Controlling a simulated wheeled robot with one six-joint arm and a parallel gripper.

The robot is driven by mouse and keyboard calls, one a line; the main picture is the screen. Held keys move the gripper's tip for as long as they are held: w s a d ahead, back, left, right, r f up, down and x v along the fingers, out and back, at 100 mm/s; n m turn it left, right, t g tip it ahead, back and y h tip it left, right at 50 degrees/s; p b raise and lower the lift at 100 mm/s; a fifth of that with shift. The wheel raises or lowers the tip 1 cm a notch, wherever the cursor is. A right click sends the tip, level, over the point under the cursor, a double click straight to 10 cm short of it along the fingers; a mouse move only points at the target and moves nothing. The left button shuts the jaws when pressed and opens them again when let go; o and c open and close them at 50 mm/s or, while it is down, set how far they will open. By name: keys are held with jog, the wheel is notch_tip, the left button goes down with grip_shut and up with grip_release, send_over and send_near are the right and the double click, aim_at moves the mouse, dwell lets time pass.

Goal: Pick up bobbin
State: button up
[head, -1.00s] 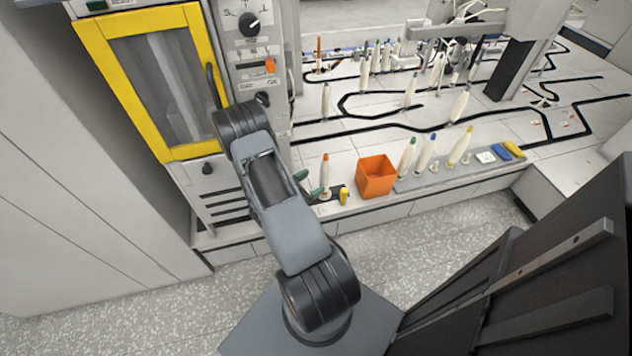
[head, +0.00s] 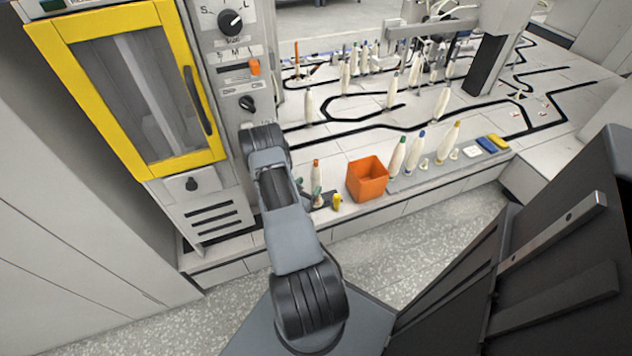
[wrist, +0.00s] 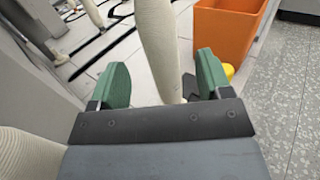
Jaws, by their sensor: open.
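A cream bobbin with an orange top (head: 316,172) stands upright on the light ledge, left of the orange box. My gripper (head: 308,190) is right beside it, with its green fingers apart. In the wrist view my gripper (wrist: 163,80) is open and empty. A cream bobbin (wrist: 160,45) shows in the gap between the two green fingers, apart from both.
The orange box (head: 367,181) stands just to the right. A small yellow object (head: 336,201) lies between it and the gripper. Several bobbins stand on a grey strip (head: 432,174) further right. A yellow-framed machine (head: 128,90) rises at the left.

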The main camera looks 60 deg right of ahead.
aim_at(313, 180)
jog(key=shift+d+r, duration=0.1)
jog(key=shift+d, duration=2.6)
jog(key=shift+c, duration=0.4)
jog(key=c, duration=1)
jog(key=shift+o, duration=0.2)
